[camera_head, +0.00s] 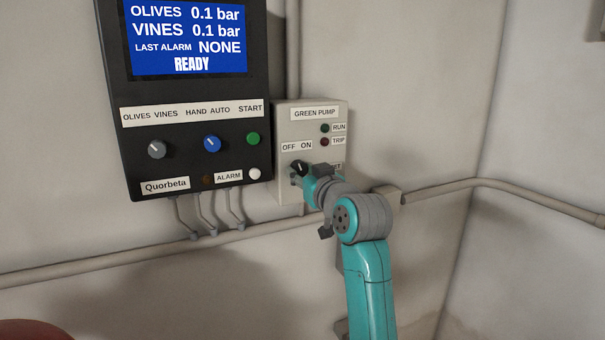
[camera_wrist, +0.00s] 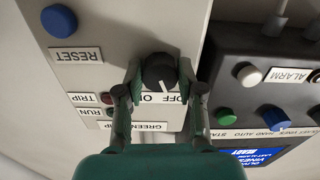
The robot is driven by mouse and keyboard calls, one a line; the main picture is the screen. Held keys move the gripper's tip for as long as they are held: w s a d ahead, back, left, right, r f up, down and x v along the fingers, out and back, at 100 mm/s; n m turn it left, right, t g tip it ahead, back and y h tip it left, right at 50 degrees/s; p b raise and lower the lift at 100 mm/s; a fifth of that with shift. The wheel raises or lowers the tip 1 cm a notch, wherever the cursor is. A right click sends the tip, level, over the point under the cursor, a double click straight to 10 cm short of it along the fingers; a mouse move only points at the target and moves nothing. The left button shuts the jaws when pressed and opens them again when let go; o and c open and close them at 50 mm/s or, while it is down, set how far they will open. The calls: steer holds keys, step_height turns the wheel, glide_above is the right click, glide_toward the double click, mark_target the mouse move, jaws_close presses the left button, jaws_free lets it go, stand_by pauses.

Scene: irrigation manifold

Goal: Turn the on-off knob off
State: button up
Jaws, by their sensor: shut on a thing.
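The on-off knob (camera_head: 299,165) is black and sits on the light grey GREEN PUMP box (camera_head: 288,110), under the OFF and ON labels. In the wrist view, which is upside down, the knob (camera_wrist: 158,70) has a white pointer line slanting down and right, toward the OFF word. My gripper (camera_wrist: 160,78) has one finger on each side of the knob and is shut on it. In the head view my gripper (camera_head: 300,174) reaches the box from the right, and my wrist hides part of the box's lower right.
A dark controller (camera_head: 125,95) with a blue screen, knobs and buttons hangs close on the left. The box's blue reset button (camera_wrist: 59,19) shows in the wrist view. A pipe (camera_head: 90,262) runs along the wall below.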

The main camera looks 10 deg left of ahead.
steer(key=shift+n, duration=1.2)
steer(key=o, duration=1.1)
steer(key=shift+o, duration=0.2)
steer(key=v, duration=1.2)
steer(key=shift+w+d, duration=0.1)
